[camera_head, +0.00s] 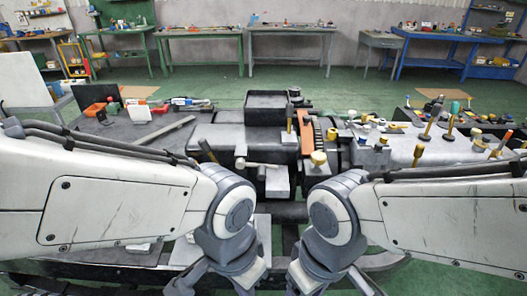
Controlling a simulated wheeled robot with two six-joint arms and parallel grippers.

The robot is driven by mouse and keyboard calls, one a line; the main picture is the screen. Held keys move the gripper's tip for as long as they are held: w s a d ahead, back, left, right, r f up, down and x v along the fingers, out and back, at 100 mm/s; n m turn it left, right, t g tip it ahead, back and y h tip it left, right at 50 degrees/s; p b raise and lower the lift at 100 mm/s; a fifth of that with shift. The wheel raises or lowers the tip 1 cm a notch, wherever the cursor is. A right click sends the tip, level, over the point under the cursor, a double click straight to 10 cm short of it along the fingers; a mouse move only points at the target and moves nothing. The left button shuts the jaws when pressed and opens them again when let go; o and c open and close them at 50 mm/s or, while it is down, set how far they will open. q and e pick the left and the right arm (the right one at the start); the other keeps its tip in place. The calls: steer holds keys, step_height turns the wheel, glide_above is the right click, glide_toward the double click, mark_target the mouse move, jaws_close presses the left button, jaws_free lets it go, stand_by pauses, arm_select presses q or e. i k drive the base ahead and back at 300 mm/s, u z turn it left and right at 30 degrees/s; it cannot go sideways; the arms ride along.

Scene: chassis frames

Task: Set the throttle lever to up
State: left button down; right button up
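A chassis bench (225,140) with several levers spans the middle of the head view. An orange slotted plate (306,132) stands upright near its centre, with a pale-yellow knob (318,158) just below. Several gold-handled levers, one of them here (428,128), rise from the right part. I cannot tell which of these is the throttle lever. My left gripper (222,284) and my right gripper (333,284) hang at the bottom edge, nearer than the levers and apart from them. Their fingertips are cut off by the frame, so their opening is hidden.
A black box (265,107) stands at the chassis centre. A light grey lever or bar (262,165) juts out in front of it. Small red and black parts (104,110) lie at the left. Workbenches (290,48) line the back wall, with open green floor before them.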

mark_target(240, 164)
steer(key=z, duration=1.1)
steer(key=i, duration=0.75)
steer(key=u, duration=0.75)
